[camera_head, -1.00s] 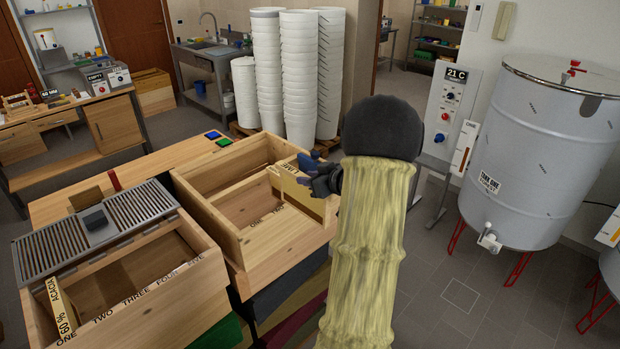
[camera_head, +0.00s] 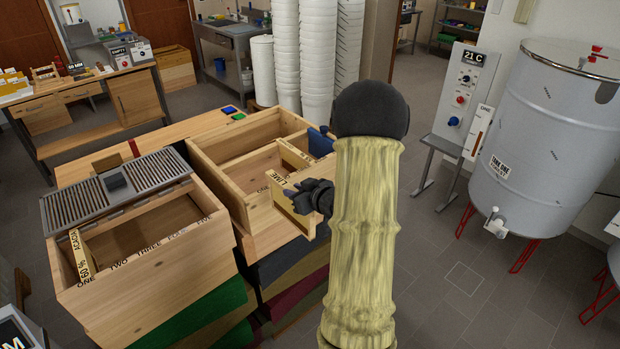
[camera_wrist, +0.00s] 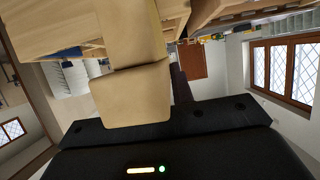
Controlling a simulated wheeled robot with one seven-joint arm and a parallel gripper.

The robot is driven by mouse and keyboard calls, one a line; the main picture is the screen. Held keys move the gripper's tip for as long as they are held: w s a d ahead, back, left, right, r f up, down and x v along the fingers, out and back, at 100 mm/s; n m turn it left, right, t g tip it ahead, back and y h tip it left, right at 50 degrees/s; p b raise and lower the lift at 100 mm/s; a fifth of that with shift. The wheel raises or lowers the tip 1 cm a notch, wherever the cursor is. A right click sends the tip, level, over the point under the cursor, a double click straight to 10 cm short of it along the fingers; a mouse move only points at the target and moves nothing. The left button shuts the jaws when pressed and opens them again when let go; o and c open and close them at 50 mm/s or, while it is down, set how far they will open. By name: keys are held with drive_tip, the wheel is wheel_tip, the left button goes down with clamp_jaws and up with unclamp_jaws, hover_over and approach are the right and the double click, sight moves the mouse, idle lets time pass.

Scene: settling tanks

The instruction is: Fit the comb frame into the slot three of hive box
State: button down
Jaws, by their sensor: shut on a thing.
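My gripper (camera_head: 300,198) is shut on the pale wooden comb frame (camera_head: 298,220), at the right side of the middle hive box. The frame also fills the upper middle of the wrist view (camera_wrist: 136,95). A dark label that seems to read LIME is on its top. The middle hive box (camera_head: 233,200) is open, with ONE visible on its front rim; my gripper and the frame hide the other slot names. The frame overlaps the box rim in view; I cannot tell whether it sits in a slot or touches the rim.
The left hive box (camera_head: 150,265), with rim words ONE to FIVE, holds an ACACIA frame (camera_head: 82,255) at slot one. A grey slatted grid (camera_head: 120,190) lies over its back. White bucket stacks (camera_head: 303,60) stand behind.

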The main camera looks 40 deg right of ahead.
drive_tip(key=a+f+h, duration=0.1)
drive_tip(key=a+f, duration=0.8)
drive_tip(key=a, duration=0.3)
drive_tip(key=a+f, duration=1)
drive_tip(key=a, duration=0.2)
drive_tip(key=shift+m, duration=0.5)
wheel_tip(320, 180, up, 5)
drive_tip(key=p, duration=0.4)
drive_tip(key=shift+s+d+p, duration=0.1)
drive_tip(key=shift+p, duration=0.2)
drive_tip(key=shift+f, duration=0.1)
